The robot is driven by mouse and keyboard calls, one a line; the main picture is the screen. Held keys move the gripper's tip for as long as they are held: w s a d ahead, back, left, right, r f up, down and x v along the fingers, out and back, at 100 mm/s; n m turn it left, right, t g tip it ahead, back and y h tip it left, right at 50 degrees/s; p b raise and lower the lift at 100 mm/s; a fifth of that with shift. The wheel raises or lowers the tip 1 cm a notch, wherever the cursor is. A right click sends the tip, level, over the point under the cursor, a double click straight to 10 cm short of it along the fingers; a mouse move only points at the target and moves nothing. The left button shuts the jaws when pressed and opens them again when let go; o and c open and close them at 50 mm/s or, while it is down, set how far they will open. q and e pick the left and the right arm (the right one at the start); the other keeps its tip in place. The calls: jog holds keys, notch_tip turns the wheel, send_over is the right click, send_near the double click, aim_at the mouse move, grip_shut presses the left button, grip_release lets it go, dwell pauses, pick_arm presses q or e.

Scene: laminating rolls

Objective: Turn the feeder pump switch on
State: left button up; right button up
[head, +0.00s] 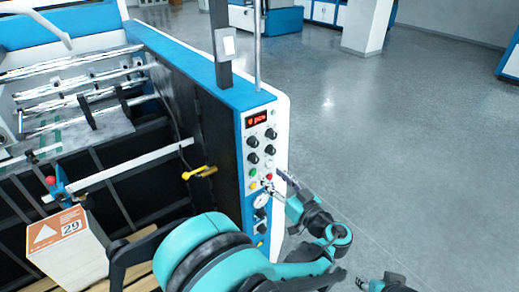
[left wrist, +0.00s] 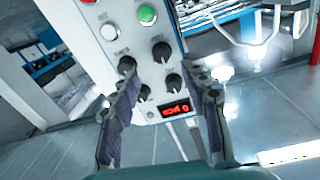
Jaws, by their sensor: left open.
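The control panel (head: 243,150) stands on the end of the machine, with a red display (head: 257,119), several black knobs (head: 252,141), a green button (head: 253,171) and a gauge (head: 259,201). I cannot read which knob is the feeder pump switch. My left gripper (head: 272,183) is in front of the panel, by the red button and above the gauge. In the left wrist view, its open fingers (left wrist: 163,78) frame several black knobs (left wrist: 173,82), with nothing held. The green button (left wrist: 147,15) and display (left wrist: 173,107) also show there. My right gripper (head: 381,283) is partly visible at the bottom edge.
A dark post (head: 221,45) and a thin pole rise above the panel. A box (head: 64,246) marked 29 is at lower left. Open grey floor (head: 400,150) lies to the right.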

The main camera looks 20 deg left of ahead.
aim_at(256, 161)
pick_arm(q)
jog(key=x, duration=0.7)
jog(key=shift+w+a, duration=0.1)
jog(key=shift+a, duration=0.25)
grip_shut()
